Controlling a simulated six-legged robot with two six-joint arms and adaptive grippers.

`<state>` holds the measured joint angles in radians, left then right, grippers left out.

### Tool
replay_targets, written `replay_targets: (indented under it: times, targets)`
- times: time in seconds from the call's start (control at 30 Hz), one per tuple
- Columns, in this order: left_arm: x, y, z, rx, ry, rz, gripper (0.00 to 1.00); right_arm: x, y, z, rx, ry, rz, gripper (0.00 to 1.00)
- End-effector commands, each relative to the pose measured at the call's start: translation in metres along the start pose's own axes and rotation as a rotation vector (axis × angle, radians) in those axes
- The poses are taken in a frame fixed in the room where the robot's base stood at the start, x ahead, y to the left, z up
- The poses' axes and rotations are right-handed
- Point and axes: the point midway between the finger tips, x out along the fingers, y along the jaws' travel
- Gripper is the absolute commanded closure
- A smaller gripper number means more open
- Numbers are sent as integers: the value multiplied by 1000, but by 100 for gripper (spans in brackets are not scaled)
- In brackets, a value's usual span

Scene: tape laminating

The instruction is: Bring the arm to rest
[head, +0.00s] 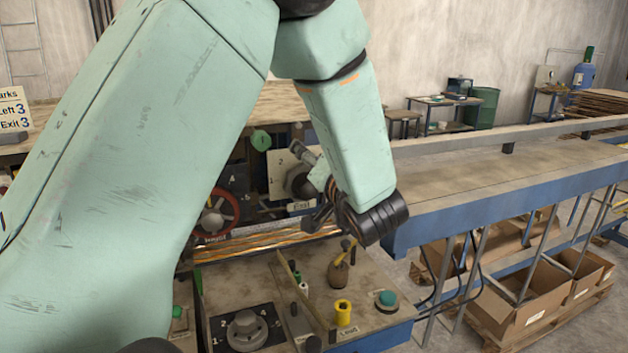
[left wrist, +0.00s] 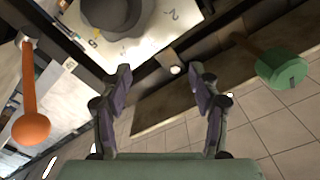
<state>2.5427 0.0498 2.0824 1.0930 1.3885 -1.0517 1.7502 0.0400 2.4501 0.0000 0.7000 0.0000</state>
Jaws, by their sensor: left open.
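My left arm comes in from the left in the head view and bends down over the machine. My right gripper is in neither view.
An orange-ended lever (left wrist: 30,125) and a green knob (left wrist: 282,68) flank the fingers. A red handwheel (head: 219,212) is left of the gripper. Below are a control desk (head: 368,275) with a yellow knob (head: 342,313). A long blue-edged table (head: 480,205) extends right.

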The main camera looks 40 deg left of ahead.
Motion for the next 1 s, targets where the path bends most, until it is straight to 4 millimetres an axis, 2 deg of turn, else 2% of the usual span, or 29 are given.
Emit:
replay_targets:
  times: [0.1, 0.23, 1.0]
  targets:
    - [0, -8, -11, -1, 1, 0, 38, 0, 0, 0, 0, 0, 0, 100]
    - [0, -12, -16, 1, 0, 1, 38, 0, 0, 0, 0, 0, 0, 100]
    - [-1, -12, -17, 1, 0, 1, 38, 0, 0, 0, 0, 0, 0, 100]
